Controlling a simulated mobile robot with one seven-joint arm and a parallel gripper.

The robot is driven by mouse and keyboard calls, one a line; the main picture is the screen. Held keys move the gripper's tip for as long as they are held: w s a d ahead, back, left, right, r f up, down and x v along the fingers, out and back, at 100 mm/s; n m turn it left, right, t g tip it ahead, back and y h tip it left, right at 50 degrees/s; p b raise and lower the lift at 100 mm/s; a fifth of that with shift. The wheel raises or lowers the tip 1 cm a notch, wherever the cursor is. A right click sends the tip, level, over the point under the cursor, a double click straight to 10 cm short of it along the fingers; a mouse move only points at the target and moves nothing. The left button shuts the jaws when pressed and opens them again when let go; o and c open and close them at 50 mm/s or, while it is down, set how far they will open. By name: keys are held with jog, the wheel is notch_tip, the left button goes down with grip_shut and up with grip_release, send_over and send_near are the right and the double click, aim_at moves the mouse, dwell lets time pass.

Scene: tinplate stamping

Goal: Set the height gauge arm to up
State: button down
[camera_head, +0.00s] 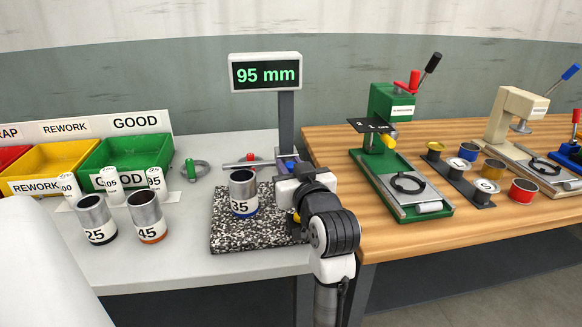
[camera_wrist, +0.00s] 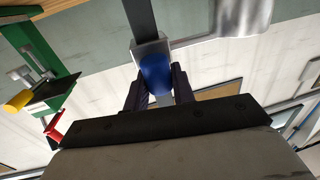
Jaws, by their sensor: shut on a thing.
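The height gauge has a dark post (camera_head: 286,125) with a display (camera_head: 265,73) on top reading "95 mm" in green. Its grey horizontal arm (camera_head: 235,164) is low on the post, just above a metal can marked 35 (camera_head: 243,190). A blue part (camera_head: 289,160) sits on the post at the arm's level. My gripper (camera_head: 287,180) is at the post, right of the can. In the wrist view the blue part (camera_wrist: 157,72) lies between the dark fingers, which are shut on it. My gripper hides the foot of the post.
A speckled stone plate (camera_head: 228,236) carries the can. Cans marked 25 (camera_head: 95,218) and 45 (camera_head: 147,214) stand left, before a green GOOD bin (camera_head: 125,150). A green press (camera_head: 390,110) stands right on the wooden table (camera_head: 470,225).

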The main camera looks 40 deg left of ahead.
notch_tip(320, 180, up, 11)
jog(key=p, duration=0.8)
jog(key=shift+f, duration=0.1)
jog(key=shift+d, duration=0.1)
jog(key=c, duration=1.3)
grip_release()
jog(key=shift+o, duration=0.5)
jog(key=shift+f, duration=0.1)
jog(key=b+v, duration=1)
jog(key=v, duration=0.3)
jog(key=shift+s+d, duration=0.2)
